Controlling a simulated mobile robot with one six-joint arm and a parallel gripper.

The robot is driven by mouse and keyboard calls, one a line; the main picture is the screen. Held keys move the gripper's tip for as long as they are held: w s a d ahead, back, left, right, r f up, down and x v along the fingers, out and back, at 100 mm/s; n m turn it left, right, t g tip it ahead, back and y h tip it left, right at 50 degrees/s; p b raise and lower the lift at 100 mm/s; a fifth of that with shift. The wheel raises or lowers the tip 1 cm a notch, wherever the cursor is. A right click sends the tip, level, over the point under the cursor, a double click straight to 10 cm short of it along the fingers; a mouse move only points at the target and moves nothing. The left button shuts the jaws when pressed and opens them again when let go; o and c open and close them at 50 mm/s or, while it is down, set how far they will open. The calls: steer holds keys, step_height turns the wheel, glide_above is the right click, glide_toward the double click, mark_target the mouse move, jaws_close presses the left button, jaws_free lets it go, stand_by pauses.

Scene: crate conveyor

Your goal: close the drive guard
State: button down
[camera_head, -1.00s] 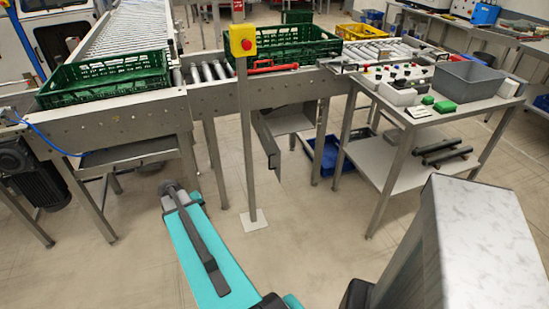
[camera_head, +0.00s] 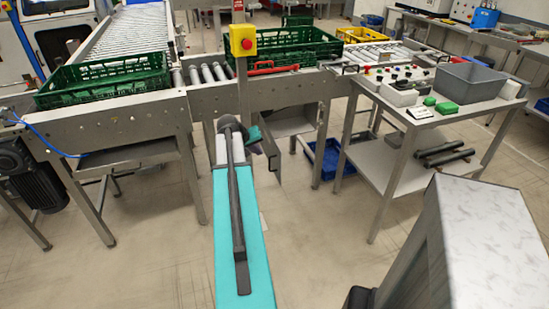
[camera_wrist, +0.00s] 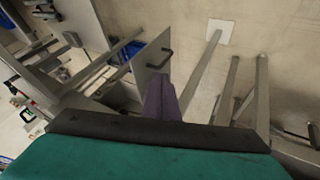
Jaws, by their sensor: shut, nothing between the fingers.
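The drive guard is a grey metal panel (camera_head: 274,166) hanging open below the conveyor, partly behind my arm in the head view. In the wrist view the guard (camera_wrist: 146,78) shows a black bar handle (camera_wrist: 161,61) near its edge. My gripper (camera_wrist: 162,88) shows there as a narrow purplish finger shape, shut and empty. It overlaps the guard's lower part in the picture, just below the handle. I cannot tell whether it touches the panel. In the head view my arm's end is in front of the conveyor, and the fingertips are not clear.
A post with a red stop button (camera_head: 243,41) stands close behind my arm. Green crates (camera_head: 104,80) sit on the conveyor (camera_head: 128,118). A side table (camera_head: 408,178) with a grey bin (camera_head: 469,80) stands to the right. A blue crate (camera_head: 326,160) lies below. The floor in front is clear.

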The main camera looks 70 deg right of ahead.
steer(key=shift+f, duration=0.15)
steer(key=p, duration=0.3)
glide_toward(279, 159)
step_height(279, 159, down, 4)
steer(key=w+d, duration=0.1)
steer(key=d, duration=0.1)
steer(key=shift+s+d, duration=0.4)
steer(key=shift+s, duration=0.2)
steer(key=shift+s+d, duration=0.1)
stand_by(0.3)
